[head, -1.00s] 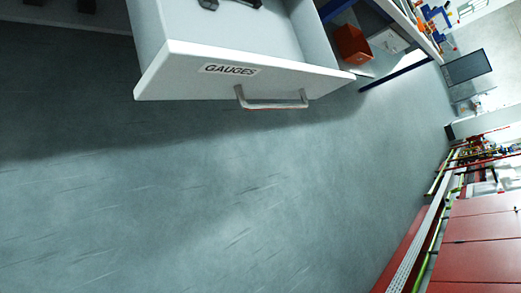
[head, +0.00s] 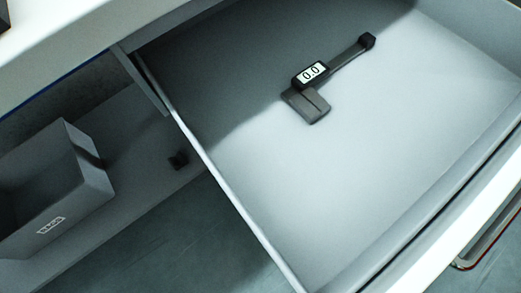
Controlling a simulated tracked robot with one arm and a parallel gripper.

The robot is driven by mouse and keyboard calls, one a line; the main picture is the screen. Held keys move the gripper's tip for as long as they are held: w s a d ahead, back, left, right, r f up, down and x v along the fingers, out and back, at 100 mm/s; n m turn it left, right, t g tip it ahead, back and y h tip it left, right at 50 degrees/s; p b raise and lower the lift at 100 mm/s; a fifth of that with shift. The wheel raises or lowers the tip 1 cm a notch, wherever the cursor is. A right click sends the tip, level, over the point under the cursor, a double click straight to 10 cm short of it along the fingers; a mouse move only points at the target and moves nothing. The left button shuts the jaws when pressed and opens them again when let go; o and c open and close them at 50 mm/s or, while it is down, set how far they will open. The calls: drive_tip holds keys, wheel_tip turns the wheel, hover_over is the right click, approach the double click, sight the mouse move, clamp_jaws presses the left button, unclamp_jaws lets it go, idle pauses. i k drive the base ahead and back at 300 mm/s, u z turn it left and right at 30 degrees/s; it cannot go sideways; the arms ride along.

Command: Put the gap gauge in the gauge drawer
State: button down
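The gap gauge (head: 312,73) is a dark tool with a white display reading 0.0 and a bar ending in a black tip. It lies on the floor of the open gauge drawer (head: 487,126), toward the back in the picture, with nothing holding it. The drawer is pulled out, and its handle (head: 490,237) shows at the lower right. The drawer's label is out of sight now. My gripper is not in the picture.
A white worktop edge (head: 60,45) runs above the drawer at upper left. A grey bin (head: 88,187) with a small label stands on a lower shelf at left. Bare floor (head: 190,250) shows below.

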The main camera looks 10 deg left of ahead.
sight(369, 142)
drive_tip(key=u, duration=0.4)
drive_tip(key=i, duration=1)
drive_tip(key=u, duration=0.15)
